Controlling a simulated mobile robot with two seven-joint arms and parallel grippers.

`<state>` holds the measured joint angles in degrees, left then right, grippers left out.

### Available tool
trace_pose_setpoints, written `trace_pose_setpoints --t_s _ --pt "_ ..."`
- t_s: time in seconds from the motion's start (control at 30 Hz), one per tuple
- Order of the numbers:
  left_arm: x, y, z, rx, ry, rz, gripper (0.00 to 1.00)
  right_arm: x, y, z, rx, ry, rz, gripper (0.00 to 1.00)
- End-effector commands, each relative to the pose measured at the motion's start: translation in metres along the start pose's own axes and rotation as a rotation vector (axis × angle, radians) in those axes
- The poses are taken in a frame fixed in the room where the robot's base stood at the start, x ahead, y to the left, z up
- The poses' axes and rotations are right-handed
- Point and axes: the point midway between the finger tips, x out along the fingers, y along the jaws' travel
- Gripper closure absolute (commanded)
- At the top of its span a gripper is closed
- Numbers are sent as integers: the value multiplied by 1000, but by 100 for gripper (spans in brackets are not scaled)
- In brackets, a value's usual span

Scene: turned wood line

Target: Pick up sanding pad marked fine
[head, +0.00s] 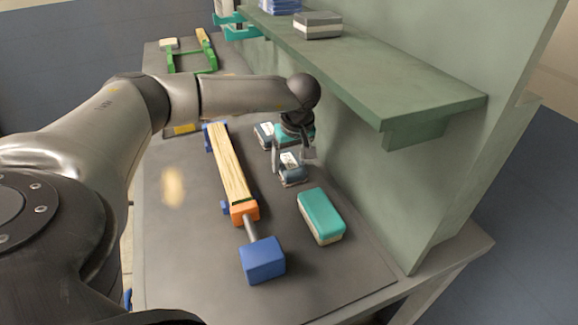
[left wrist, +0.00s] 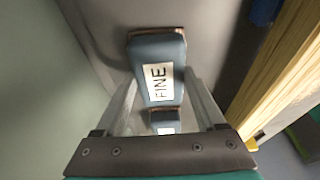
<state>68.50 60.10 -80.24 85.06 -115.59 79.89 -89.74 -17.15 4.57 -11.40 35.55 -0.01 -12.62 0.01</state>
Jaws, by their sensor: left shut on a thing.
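The sanding pad marked FINE (left wrist: 157,72) is a dark blue-grey block with a white label, seen from above in the left wrist view. In the head view this pad (head: 291,174) is at the bench surface, below the shelf. My left gripper (head: 293,157) reaches down over it, and its fingers stand on either side of the pad, shut on it. A second dark pad with a white label (left wrist: 165,121) is partly hidden behind the gripper in the left wrist view; its marking is not readable. My right gripper is not in view.
A wooden bar (head: 230,165) in a clamp with a blue block (head: 262,260) lies left of the pad. A teal-topped block (head: 321,216) lies in front of it. The green shelf (head: 400,87) overhangs the back, with a grey block (head: 317,25) on it.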

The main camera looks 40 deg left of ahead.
Motion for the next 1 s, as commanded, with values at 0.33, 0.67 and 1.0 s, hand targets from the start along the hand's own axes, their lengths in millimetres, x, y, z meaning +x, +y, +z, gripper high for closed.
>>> trace_pose_setpoints --t_s 0.33,0.67,1.0 --pt "-3 0 -1 -1 1 1 88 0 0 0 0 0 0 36" --pt "-19 -6 -6 -22 1 77 88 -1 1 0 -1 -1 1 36" --pt "-43 -20 -13 -82 5 298 88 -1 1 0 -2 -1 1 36"
